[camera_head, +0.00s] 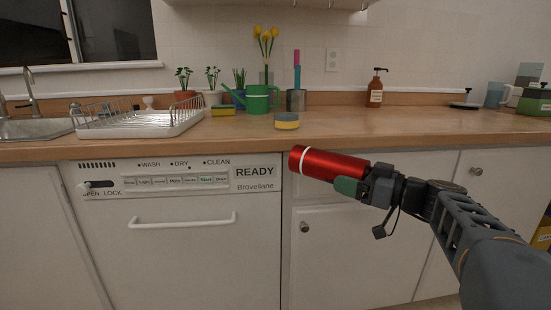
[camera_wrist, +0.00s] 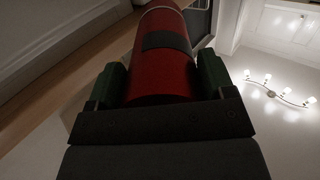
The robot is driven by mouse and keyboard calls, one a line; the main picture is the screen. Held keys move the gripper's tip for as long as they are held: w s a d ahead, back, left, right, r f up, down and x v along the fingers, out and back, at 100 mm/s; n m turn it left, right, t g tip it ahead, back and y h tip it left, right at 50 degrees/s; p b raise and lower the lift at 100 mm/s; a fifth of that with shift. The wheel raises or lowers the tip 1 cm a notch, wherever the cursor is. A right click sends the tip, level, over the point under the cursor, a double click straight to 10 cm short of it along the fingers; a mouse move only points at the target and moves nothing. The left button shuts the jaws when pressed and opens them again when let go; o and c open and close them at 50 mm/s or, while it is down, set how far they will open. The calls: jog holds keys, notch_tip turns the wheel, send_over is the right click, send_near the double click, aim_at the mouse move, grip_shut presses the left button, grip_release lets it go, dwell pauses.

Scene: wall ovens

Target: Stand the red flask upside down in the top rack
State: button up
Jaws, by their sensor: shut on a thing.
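The red flask (camera_head: 320,163) lies almost level in the head view, in front of the cabinet just below the counter edge. A pale ring circles it near its left end, which tips slightly up. My gripper (camera_head: 350,187) is shut on the flask near its right end. In the wrist view, the flask (camera_wrist: 163,75) sits between both green fingers of my gripper (camera_wrist: 162,85), with a dark band across it. The dishwasher (camera_head: 180,240) is at the left with its door closed. Its inside, including any top rack, is hidden.
The dishwasher's handle (camera_head: 183,221) runs across its upper front. On the wooden counter (camera_head: 330,125) stand a wire dish rack (camera_head: 140,122), a sponge (camera_head: 287,121), a green watering can (camera_head: 258,99) and a soap bottle (camera_head: 375,92). Space before the dishwasher looks free.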

dwell(0.3)
jog(key=shift+r+g+h+p, duration=0.3)
jog(key=shift+r+h+p, duration=0.1)
jog(key=shift+p, duration=0.45)
jog(key=shift+g+h+p, duration=0.3)
jog(key=shift+h+p, duration=0.1)
jog(key=shift+p, duration=0.2)
jog(key=g+h+p, duration=0.2)
jog(key=h+p, duration=0.1)
jog(key=p, duration=0.1)
jog(key=g+h+p, duration=0.2)
jog(key=p, duration=0.3)
jog(key=shift+h, duration=0.4)
jog(key=g+h+p, duration=0.2)
jog(key=h+p, duration=0.1)
jog(key=p, duration=0.3)
jog(key=shift+p, duration=0.35)
jog(key=g+h+p, duration=0.2)
jog(key=h+p, duration=0.1)
jog(key=p, duration=0.4)
jog(key=shift+g, duration=0.4)
jog(key=shift+f+g+h+p, duration=0.35)
jog(key=shift+h+p, duration=0.35)
jog(key=shift+p, duration=0.25)
